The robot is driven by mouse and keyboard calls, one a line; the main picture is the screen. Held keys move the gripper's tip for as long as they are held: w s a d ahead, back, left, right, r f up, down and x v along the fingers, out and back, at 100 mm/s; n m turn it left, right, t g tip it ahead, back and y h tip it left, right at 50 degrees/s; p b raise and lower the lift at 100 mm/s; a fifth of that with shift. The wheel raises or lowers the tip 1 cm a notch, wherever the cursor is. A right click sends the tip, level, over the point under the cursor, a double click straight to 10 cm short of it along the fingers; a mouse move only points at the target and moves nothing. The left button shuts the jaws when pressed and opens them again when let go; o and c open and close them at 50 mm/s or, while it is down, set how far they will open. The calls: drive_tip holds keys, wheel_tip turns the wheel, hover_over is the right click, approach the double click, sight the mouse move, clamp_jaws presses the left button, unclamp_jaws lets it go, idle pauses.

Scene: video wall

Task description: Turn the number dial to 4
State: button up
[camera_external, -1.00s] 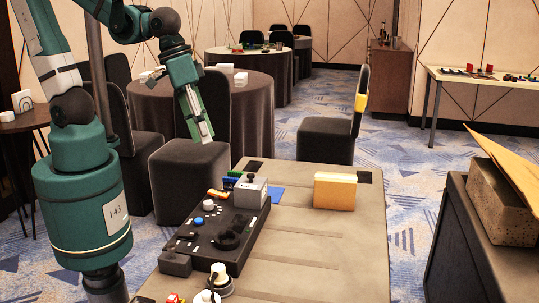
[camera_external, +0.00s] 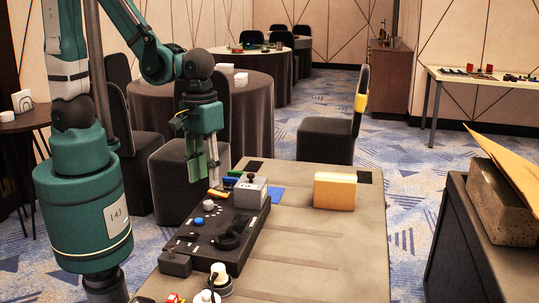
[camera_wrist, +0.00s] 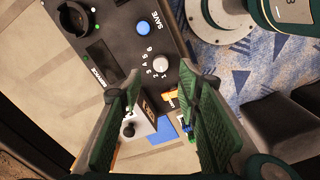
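The number dial is a small white knob (camera_wrist: 160,63) on a black control panel (camera_wrist: 115,40), with printed numbers in an arc beside it in the wrist view. In the external view the knob (camera_external: 210,205) sits toward the panel's far left part. Which number it points to cannot be read. My gripper (camera_wrist: 165,90) is open, its two green fingers apart with nothing between them. In the external view my gripper (camera_external: 205,178) hangs above the panel's left edge, pointing down, near the dial and above it.
A blue SAVE button (camera_wrist: 144,27) sits beside the dial. A grey box with a black knob (camera_external: 250,190) stands at the panel's far end, near orange, blue and green pieces. A yellow block (camera_external: 335,191) rests on the table (camera_external: 310,240); the table's right side is mostly clear.

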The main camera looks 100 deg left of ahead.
sight(208, 202)
drive_tip(key=shift+f, duration=0.2)
drive_tip(key=shift+f, duration=0.1)
drive_tip(key=shift+f+b, duration=1.25)
drive_tip(key=shift+f, duration=2.55)
drive_tip(key=c, duration=0.9)
